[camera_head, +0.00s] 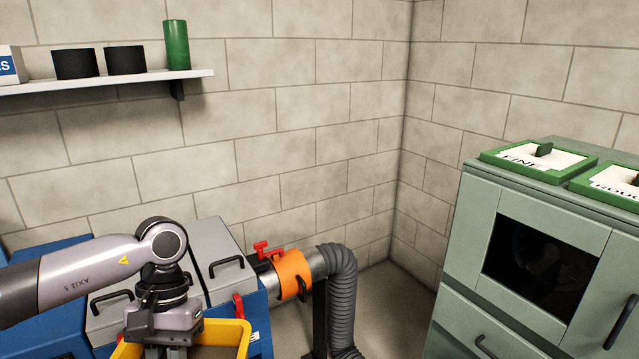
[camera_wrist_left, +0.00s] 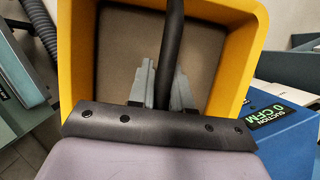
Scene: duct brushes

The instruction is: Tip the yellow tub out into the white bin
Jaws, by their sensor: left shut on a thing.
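The yellow tub (camera_head: 243,334) is at the bottom edge of the head view, with only its upper part in the picture. In the left wrist view the tub (camera_wrist_left: 236,62) opens towards the camera. Its inside is an even brown; I cannot tell whether that is contents or the floor. A dark bar (camera_wrist_left: 174,40) crosses the tub's opening like a handle. My left gripper (camera_wrist_left: 163,88) has its fingers on both sides of this bar and is shut on it. In the head view my left gripper (camera_head: 162,351) is over the tub. My right gripper and the white bin are not in view.
A blue machine with grey lids (camera_head: 218,262) stands behind my left arm. An orange collar (camera_head: 292,274) with a red lever joins it to a grey hose (camera_head: 341,300). A green cabinet (camera_head: 470,285) stands at right. A wall shelf (camera_head: 110,83) holds several items.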

